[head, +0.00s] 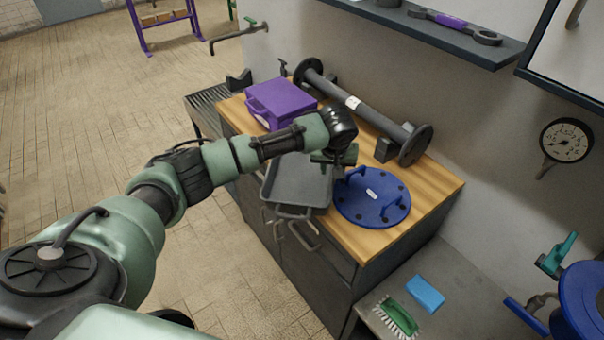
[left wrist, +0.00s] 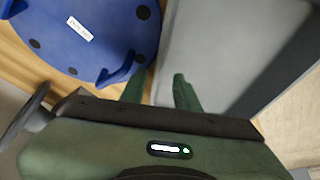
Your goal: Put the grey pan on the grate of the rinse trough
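The grey pan (head: 298,188) is a shallow rectangular tray with a handle at its near end. It lies on the wooden bench top, its near end at or past the front edge. My left gripper (head: 335,160) is above the pan's right side, between pan and blue lid. In the left wrist view, its two green fingers (left wrist: 160,88) are apart, with the edge of the pan (left wrist: 215,50) running between them. I cannot tell whether they touch it. The slatted grate (head: 207,106), apparently the rinse trough's, is at the bench's far left end. My right gripper is out of view.
A blue round lid (head: 372,196) with handles lies close right of the pan. A purple case (head: 278,102) and a flanged pipe (head: 352,102) lie behind. A tap (head: 235,36) sticks out above the grate. A brush (head: 398,316) and blue block (head: 425,294) lie lower right.

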